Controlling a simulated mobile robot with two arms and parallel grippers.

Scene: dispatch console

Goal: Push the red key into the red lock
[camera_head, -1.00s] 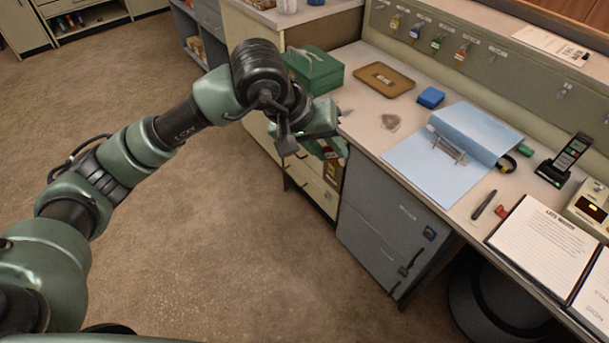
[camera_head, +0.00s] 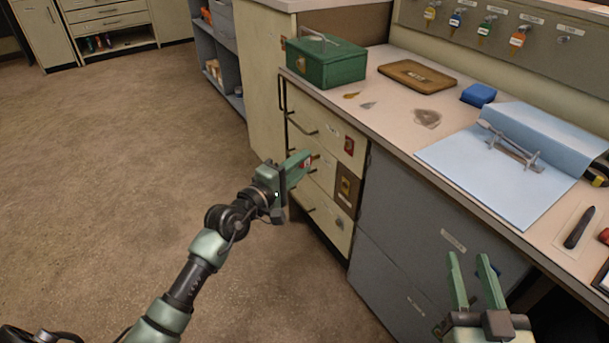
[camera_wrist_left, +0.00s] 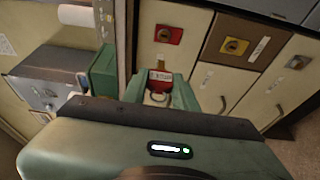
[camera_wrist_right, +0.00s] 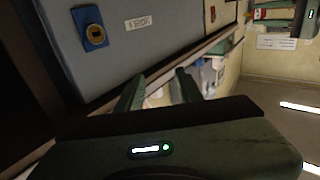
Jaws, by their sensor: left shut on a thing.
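The red lock (camera_head: 349,145) is a red plate on the top cream drawer; it also shows in the left wrist view (camera_wrist_left: 168,34). My left gripper (camera_head: 303,166) is in front of the drawers, apart from the red lock and to its left in the head view. It is shut on the red key, whose red tag (camera_wrist_left: 160,76) shows between the fingertips in the left wrist view. A bit of brass shows beyond the tag; the key's tip is hard to make out. My right gripper (camera_head: 475,279) is open and empty in front of the grey cabinet.
A yellow lock (camera_head: 345,187) and a grey lock (camera_head: 339,223) sit below the red one. The floor at left is clear.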

